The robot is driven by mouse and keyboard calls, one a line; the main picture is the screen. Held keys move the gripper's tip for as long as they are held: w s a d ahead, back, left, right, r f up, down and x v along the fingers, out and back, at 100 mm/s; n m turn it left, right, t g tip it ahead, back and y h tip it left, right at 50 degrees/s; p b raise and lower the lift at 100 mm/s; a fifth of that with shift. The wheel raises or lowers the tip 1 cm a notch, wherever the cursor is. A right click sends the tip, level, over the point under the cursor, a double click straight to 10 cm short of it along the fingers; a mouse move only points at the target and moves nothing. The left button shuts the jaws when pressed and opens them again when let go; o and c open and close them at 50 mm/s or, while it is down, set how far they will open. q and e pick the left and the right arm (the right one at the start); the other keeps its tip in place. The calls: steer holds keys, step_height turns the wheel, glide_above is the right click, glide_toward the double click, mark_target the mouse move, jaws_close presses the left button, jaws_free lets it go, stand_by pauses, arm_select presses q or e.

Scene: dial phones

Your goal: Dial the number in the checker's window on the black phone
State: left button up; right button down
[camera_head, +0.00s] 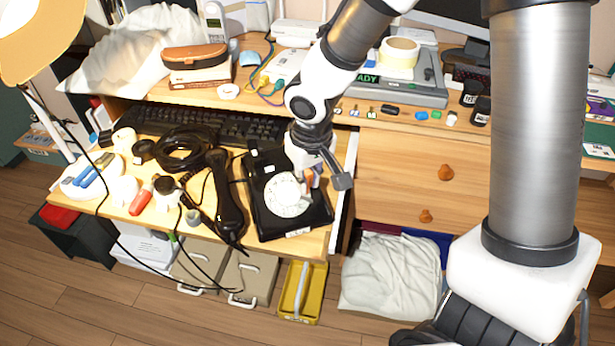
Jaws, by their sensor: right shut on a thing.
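The black phone (262,222) sits near the front edge of the wooden desk, its white round dial (287,196) facing up. Its black handset (226,196) lies off the body, to its left. My right gripper (321,178) is at the right side of the dial, shut on a small orange thing (309,176) that is mostly hidden. I cannot tell whether it touches the dial. A grey checker (432,92) stands at the back with a green READY window (367,80); I cannot read a number there. My left gripper is not in view.
A black keyboard (225,125), coiled black cable (183,150) and a white tray of tools (90,178) crowd the left. Several small coloured blocks lie in front of the checker.

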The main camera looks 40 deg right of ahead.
stand_by(0.4)
step_height(320, 180, up, 6)
steer(key=s+p, duration=0.2)
steer(key=p, duration=0.3)
steer(key=shift+s+a+r, duration=0.2)
steer(key=shift+s+a, duration=0.2)
steer(key=shift+a, duration=0.05)
stand_by(1.1)
